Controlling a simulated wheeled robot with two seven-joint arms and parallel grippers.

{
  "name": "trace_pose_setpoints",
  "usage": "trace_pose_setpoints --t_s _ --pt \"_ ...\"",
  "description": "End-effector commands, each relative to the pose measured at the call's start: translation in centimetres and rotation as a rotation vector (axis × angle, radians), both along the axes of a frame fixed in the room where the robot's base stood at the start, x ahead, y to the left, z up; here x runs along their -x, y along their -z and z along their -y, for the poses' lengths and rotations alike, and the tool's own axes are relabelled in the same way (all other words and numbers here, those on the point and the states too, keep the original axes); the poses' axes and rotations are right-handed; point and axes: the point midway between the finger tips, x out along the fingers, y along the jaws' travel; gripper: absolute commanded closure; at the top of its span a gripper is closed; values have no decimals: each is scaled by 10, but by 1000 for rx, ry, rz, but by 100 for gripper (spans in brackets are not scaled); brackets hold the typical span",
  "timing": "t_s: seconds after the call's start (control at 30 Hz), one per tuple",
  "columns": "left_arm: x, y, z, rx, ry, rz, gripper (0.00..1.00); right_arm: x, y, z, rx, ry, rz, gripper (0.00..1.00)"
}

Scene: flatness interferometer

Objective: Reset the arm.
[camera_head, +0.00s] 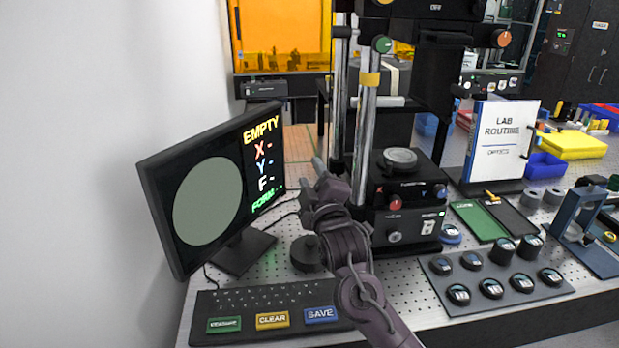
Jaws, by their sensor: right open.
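My right arm reaches up from the bottom edge, and my right gripper (313,180) is raised in front of the interferometer stand, between the monitor and the stand's base. Its jaws are open and I see nothing between them. The interferometer (400,195) has a black base with a round grey stage (400,158) on top, coloured knobs and two steel columns. The monitor (208,195) reads EMPTY, with X, Y, F and FORM lines beside a plain grey-green disc. My left gripper is not in this view.
A keyboard panel (262,298) with green, yellow and blue keys lies front left. A tray (470,300) of round dark weights-like pieces sits front right. The LAB ROUTINE binder (500,135), a green mat (478,220) and a blue stand (575,225) are to the right.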

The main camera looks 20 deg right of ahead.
Motion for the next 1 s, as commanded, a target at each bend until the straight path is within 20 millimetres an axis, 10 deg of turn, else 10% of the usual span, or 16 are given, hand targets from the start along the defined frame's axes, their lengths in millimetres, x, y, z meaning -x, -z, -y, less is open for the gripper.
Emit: trace_pose_setpoints --t_s 0.3,0.47,0.7,1.0 --pt "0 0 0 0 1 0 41 1 2 -1 -5 -2 -6 59" --pt "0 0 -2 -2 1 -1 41 17 47 -13 -133 -39 -151 59" --pt "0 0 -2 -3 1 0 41 114 174 -47 -556 -11 -649 59" --pt "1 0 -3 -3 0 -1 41 222 237 -62 -829 190 -1018 59"
